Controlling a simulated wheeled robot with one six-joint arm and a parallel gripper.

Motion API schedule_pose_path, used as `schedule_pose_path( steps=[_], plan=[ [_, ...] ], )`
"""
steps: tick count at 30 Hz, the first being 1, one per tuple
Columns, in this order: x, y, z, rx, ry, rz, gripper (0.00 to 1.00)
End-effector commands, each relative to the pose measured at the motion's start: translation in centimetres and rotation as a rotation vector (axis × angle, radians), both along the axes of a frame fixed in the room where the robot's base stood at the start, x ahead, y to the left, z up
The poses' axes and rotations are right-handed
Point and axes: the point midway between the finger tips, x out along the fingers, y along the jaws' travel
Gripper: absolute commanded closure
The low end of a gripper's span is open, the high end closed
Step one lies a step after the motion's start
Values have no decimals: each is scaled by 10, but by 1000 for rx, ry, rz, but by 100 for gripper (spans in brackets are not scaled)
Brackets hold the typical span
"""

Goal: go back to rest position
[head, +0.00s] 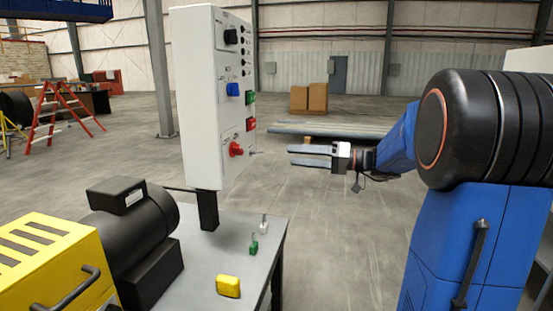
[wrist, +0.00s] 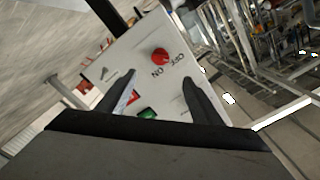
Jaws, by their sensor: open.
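My gripper (head: 291,155) is at mid-height in the head view, its two fingers apart and pointing left, with nothing between them. It is to the right of the white control box (head: 205,110), with a gap between fingertips and box. In the wrist view my gripper (wrist: 157,88) is also open, its fingers framing the box face (wrist: 130,65). A red knob (wrist: 160,55) with ON and OFF lettering shows ahead of the fingers. The red knob (head: 236,149) also shows low on the box in the head view.
A grey table (head: 200,262) bears a yellow block (head: 228,286), a green padlock-like piece (head: 253,247) and a pale one (head: 264,228). A black motor (head: 133,225) and yellow housing (head: 55,265) stand left. Flat stacked panels (head: 330,127) lie behind my gripper. Open floor surrounds the table's right side.

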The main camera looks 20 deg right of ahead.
Motion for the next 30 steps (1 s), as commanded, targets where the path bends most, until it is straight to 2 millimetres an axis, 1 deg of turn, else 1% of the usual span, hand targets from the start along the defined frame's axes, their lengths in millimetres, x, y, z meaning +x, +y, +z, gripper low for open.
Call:
schedule_pose_path(
  steps=[4,6,8,11,12,14,15,17,18,20,21,25,30],
  plan=[
    [-1,1,0,-2,2,1,41],
    [-4,8,-2,-10,20,11,41],
    [-11,20,-7,-27,53,27,41],
    [-32,51,-22,-79,147,68,41],
    [-44,66,-30,-108,195,86,41],
    [-63,86,-44,-158,270,108,41],
    [-77,98,-54,-195,320,119,41],
    [-97,114,-69,-250,389,130,41],
    [-112,122,-78,-289,433,134,41],
    [-132,133,-93,-348,495,134,41],
    [-146,139,-102,-389,532,130,41],
    [-190,148,-132,-525,635,100,41],
    [-242,145,-166,-702,724,22,41]
  ],
)
